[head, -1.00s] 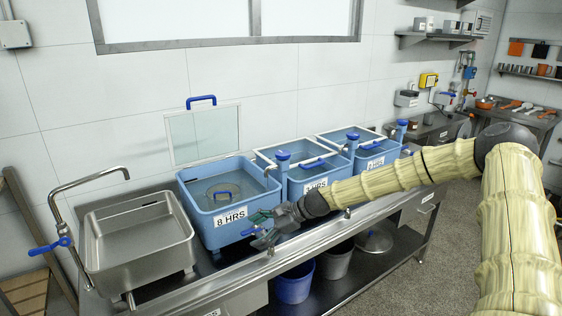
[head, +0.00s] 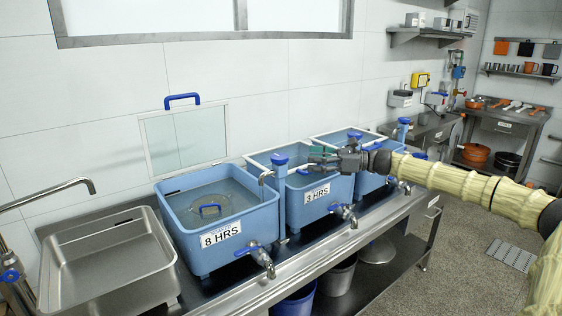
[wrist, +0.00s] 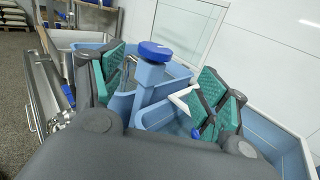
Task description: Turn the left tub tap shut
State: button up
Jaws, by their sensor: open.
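The left tub (head: 218,228), light blue and labelled 8 HRS, holds liquid and a round lid-like piece with a blue handle. Its tap (head: 266,262) sticks out low at the front right corner. The tap's blue lever (head: 246,250) lies sideways, pointing left across the metal body. My gripper (head: 318,157) is above the middle tub (head: 318,200), up and right of the left tap and apart from it. In the wrist view my gripper (wrist: 160,88) has its green-padded fingers spread, with nothing held. A blue-capped post (wrist: 152,62) shows between them. I cannot clearly pick out the left tap there.
A steel basin (head: 105,268) with a swing spout stands at the left. The middle and right tubs (head: 372,180) carry their own taps along the steel counter's front (head: 300,258). Buckets (head: 338,276) stand beneath. A clear panel (head: 182,140) leans behind.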

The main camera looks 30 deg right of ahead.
aim_at(280, 156)
jog(key=x, duration=1)
jog(key=shift+s+a+r, duration=0.2)
jog(key=shift+s+a, duration=0.05)
jog(key=shift+a, duration=0.1)
jog(key=shift+w+a+r+p, duration=0.15)
jog(key=shift+w+a+p, duration=0.25)
jog(key=shift+a, duration=0.5)
jog(key=shift+d+f, duration=0.25)
jog(key=shift+d, duration=0.3)
jog(key=c, duration=0.5)
jog(key=shift+d, duration=0.15)
jog(key=c, duration=0.4)
jog(key=shift+r, duration=0.1)
jog(key=shift+c, duration=0.4)
